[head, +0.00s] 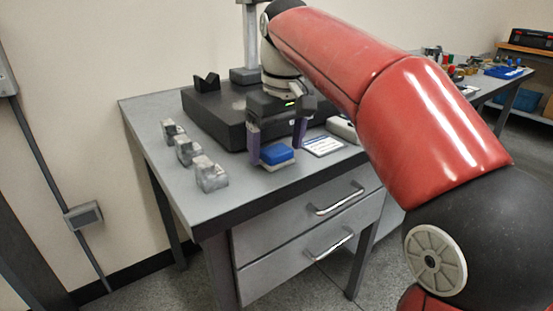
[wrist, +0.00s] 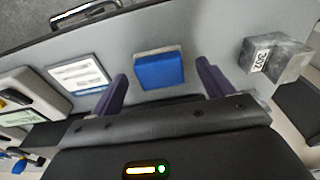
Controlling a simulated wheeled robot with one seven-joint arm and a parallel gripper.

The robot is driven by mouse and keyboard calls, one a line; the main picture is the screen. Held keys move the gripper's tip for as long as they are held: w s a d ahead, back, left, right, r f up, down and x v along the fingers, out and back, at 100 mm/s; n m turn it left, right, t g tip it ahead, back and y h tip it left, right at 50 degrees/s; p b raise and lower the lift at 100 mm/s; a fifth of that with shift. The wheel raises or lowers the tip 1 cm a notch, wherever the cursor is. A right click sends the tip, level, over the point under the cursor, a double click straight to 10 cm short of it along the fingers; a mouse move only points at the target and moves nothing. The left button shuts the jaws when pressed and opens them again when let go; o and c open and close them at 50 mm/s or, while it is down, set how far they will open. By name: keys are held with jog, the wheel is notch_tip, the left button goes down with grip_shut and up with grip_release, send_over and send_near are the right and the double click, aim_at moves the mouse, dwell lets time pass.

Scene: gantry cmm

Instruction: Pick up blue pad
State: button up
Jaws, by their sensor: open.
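The blue pad (head: 276,153) is a small block with a blue top on a pale base, lying on the grey table near its front edge. In the wrist view the blue pad (wrist: 160,70) lies beyond and between the fingertips, with bare table on either side of it. My gripper (head: 277,150) points down over the table, with one purple finger on each side of the pad in the head view. In the wrist view my gripper (wrist: 162,75) is open and empty, and its fingers do not touch the pad.
Several grey metal blocks (head: 211,175) stand in a row at the table's left; one is labelled 302 (wrist: 262,58). A white printed card (head: 323,146) lies right of the pad. A black slab (head: 174,97) stands behind. Drawer handles (head: 336,199) jut out in front.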

jog(key=shift+f, duration=0.35)
jog(key=shift+c, duration=0.3)
